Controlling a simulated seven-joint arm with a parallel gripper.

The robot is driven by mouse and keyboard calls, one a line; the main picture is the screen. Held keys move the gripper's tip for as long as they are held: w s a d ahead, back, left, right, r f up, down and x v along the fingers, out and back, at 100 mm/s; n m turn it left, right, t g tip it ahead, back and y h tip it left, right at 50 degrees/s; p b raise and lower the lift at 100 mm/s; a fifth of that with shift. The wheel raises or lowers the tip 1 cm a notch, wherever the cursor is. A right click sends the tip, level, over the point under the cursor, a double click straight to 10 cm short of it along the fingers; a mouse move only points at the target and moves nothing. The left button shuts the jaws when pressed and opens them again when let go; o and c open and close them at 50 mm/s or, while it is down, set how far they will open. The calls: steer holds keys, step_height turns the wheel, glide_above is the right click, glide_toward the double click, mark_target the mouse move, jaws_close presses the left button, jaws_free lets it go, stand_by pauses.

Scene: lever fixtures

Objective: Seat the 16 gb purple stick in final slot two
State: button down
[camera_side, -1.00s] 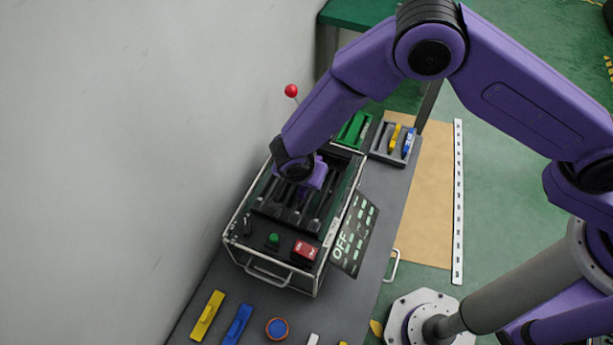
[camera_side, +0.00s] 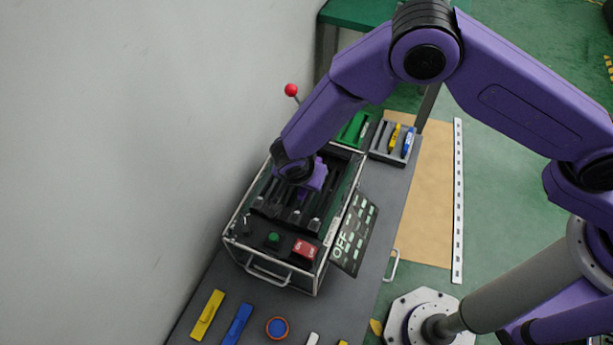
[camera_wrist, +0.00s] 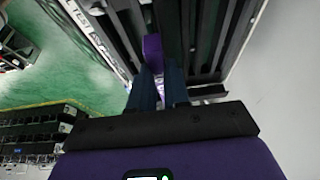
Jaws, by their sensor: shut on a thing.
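My gripper (camera_wrist: 158,85) is shut on the purple stick (camera_wrist: 152,50), seen at the fingertips in the wrist view. In the side view my gripper (camera_side: 303,193) is over the slotted top of the black framed box (camera_side: 268,269). The stick is mostly hidden there by the purple hand. Long dark slots (camera_wrist: 205,40) run beside the stick in the wrist view. I cannot tell whether the stick is inside a slot or just above one, nor which slot it lines up with. No capacity label is readable.
The box front has a green button (camera_side: 273,239) and a red switch (camera_side: 304,250). A panel reading OFF (camera_side: 350,240) leans at its right. A red-knobbed lever (camera_side: 291,90) stands behind. A rack (camera_side: 379,151) holds yellow and blue sticks. Yellow (camera_side: 207,314) and blue (camera_side: 237,324) pieces lie in front.

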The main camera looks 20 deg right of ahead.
steer(key=shift+f, duration=1.25)
steer(key=c, duration=1)
jaws_free()
steer(key=v, duration=1.7)
steer(key=shift+r, duration=0.25)
